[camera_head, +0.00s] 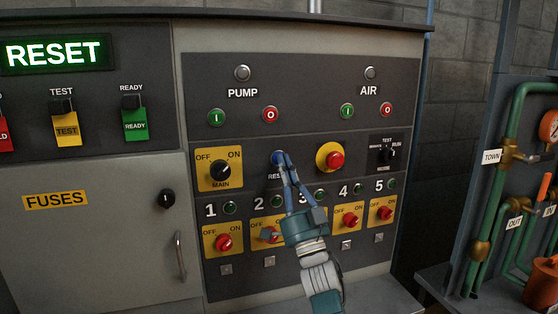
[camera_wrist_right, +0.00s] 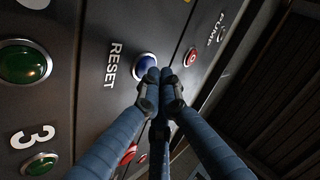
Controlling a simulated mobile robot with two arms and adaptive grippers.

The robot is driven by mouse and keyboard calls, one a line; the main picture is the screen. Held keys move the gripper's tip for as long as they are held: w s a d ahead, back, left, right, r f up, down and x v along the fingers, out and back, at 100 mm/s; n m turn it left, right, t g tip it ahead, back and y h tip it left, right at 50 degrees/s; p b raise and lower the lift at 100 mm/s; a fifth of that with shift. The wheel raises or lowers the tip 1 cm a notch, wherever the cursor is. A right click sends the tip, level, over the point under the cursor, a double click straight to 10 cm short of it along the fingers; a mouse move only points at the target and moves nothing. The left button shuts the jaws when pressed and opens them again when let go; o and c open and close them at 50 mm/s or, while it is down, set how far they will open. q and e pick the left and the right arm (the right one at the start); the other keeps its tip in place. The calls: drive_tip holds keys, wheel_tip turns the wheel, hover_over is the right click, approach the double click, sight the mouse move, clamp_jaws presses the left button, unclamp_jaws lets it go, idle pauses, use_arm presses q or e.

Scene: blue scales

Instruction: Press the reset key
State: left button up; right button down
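The blue round reset key (camera_head: 277,157) sits on the dark panel above a partly hidden RESET label. In the right wrist view the reset key (camera_wrist_right: 144,65) shows beside its RESET label (camera_wrist_right: 113,65). My right gripper (camera_head: 284,161) reaches up from below with its fingertips at the key, covering part of it. In the right wrist view my right gripper (camera_wrist_right: 160,75) has its blue fingertips together, with nothing seen between them. The tips overlap the key's edge; I cannot tell whether they touch it. My left gripper is not in view.
A green-lit RESET display (camera_head: 54,53) is at upper left. Near the key are the MAIN switch (camera_head: 220,169) and a red button on yellow (camera_head: 331,158). Numbered switches sit below, partly behind my arm. Green pipes (camera_head: 490,210) stand at the right.

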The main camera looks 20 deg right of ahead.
drive_tip(key=shift+w, duration=0.2)
idle(0.6)
drive_tip(key=shift+s+p, duration=0.4)
drive_tip(key=shift+s, duration=0.35)
drive_tip(key=s+p, duration=0.3)
drive_tip(key=s, duration=0.2)
drive_tip(key=shift+d, duration=0.1)
idle(0.4)
